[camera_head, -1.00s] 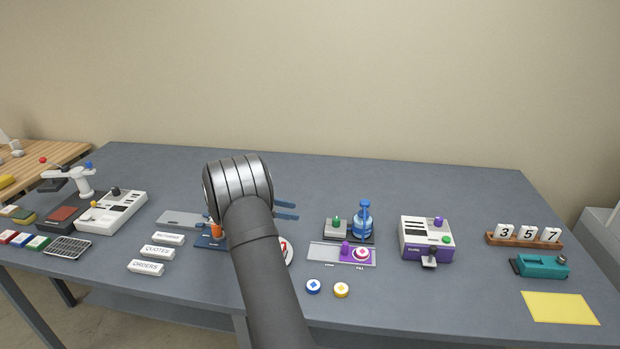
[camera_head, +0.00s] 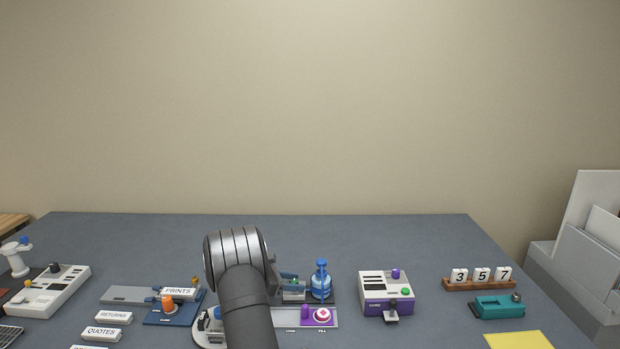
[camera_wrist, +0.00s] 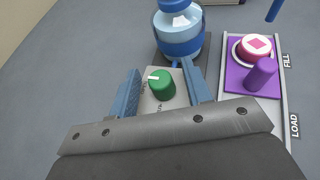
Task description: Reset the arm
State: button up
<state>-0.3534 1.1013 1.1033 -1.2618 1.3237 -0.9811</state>
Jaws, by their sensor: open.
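My arm stands in the middle of the head view, and its links hide most of my gripper there. In the wrist view my gripper (camera_wrist: 165,92) is open, with its two blue fingers apart and nothing held between them. A green knob (camera_wrist: 162,85) on a light grey block shows between the fingers; I cannot tell how far below them it is. A blue bottle-like device (camera_wrist: 178,35) stands just beyond; it also shows in the head view (camera_head: 321,281).
A purple plate (camera_wrist: 250,80) with a purple knob and pink button lies right of the gripper. A white and purple machine (camera_head: 386,293), a 3-5-7 number rack (camera_head: 480,284) and a teal device (camera_head: 498,307) stand further right. The back of the table is clear.

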jog(key=shift+w+d+f, duration=0.1)
jog(key=shift+d, duration=0.15)
